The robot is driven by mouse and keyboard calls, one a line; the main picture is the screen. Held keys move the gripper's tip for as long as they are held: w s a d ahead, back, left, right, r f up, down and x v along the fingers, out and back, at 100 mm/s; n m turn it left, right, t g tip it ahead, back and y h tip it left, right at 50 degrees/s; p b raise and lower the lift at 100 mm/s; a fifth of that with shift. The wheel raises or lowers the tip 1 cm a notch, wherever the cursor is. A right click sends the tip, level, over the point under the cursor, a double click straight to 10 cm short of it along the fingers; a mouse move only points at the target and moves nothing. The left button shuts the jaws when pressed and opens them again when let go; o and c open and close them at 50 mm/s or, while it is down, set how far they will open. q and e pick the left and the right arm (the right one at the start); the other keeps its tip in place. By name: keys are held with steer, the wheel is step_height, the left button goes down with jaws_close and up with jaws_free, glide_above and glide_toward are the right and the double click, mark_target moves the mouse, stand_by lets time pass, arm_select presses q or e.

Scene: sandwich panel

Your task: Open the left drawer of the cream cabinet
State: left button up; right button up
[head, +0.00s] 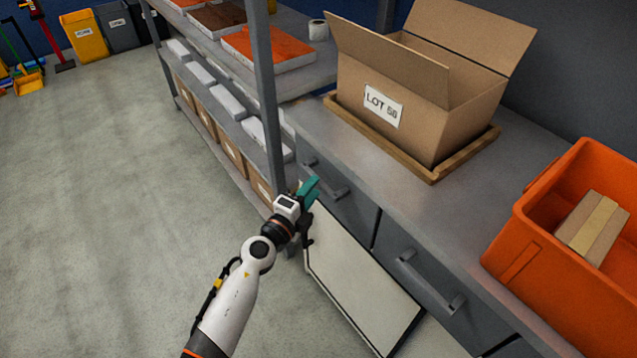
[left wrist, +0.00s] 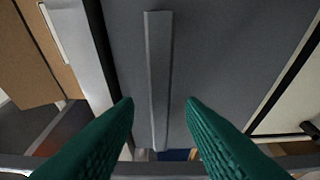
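The cabinet (head: 290,112) looks grey rather than cream. Its left drawer (head: 352,214) has a grey bar handle (head: 326,181) and appears shut. My left gripper (head: 309,190) is at this drawer, close to the handle's left end. In the left wrist view its two teal fingers (left wrist: 160,102) are apart, and the drawer's handle (left wrist: 158,60) lies between them, with a gap on each side. I see no contact with the handle. The right gripper is in neither view.
A cream panel with a dark edge (head: 350,275) stands below the left drawer. Another grey drawer (head: 425,285) is to its right. On top are an open cardboard box (head: 420,110) on a wooden tray and an orange crate (head: 510,250). Shelving (head: 268,100) stands left; floor there is clear.

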arm_select(q)
steer(key=shift+b+x, duration=0.35)
steer(key=shift+x, duration=1.55)
jaws_close()
